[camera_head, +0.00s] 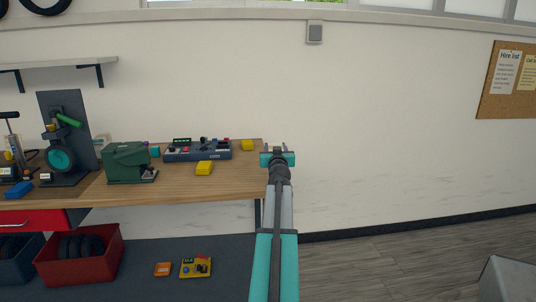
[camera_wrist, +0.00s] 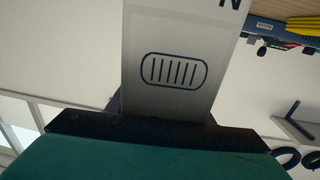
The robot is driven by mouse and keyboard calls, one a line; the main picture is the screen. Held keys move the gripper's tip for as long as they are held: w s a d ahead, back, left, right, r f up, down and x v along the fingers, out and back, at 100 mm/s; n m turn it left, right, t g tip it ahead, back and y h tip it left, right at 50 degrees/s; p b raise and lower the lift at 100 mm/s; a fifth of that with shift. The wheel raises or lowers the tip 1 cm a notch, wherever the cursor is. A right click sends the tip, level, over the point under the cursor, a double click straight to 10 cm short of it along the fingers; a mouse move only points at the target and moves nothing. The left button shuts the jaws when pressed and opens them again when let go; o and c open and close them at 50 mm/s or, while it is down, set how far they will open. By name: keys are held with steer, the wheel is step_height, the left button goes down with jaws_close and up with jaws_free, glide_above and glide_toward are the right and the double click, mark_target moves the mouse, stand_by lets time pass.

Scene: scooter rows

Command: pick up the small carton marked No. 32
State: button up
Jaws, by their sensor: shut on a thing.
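A pale grey-white carton (camera_wrist: 165,95) fills the middle of the wrist view. It bears a dark rounded outline with several upright bars, and part of a letter N shows at its top edge. The rest of the marking is out of frame, so I cannot read a number. My gripper (camera_head: 278,158) is shut on this carton, with a dark finger edge showing at each side of it. In the head view my gripper is at the right end of the workbench, and the carton is hidden behind it.
The wooden workbench (camera_head: 232,181) holds yellow boxes (camera_head: 204,168), a blue control unit (camera_head: 197,151) and a green machine (camera_head: 128,162). A red crate (camera_head: 78,268) and a yellow device (camera_head: 196,267) are below. Wall and floor at right are mostly clear.

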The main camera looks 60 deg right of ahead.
steer(key=shift+s+a+r+b, duration=0.1)
steer(key=shift+s+b, duration=0.2)
steer(key=shift+s, duration=0.6)
steer(key=shift+s+a+r+b, duration=0.1)
steer(key=shift+s+b, duration=0.2)
steer(key=shift+s, duration=0.6)
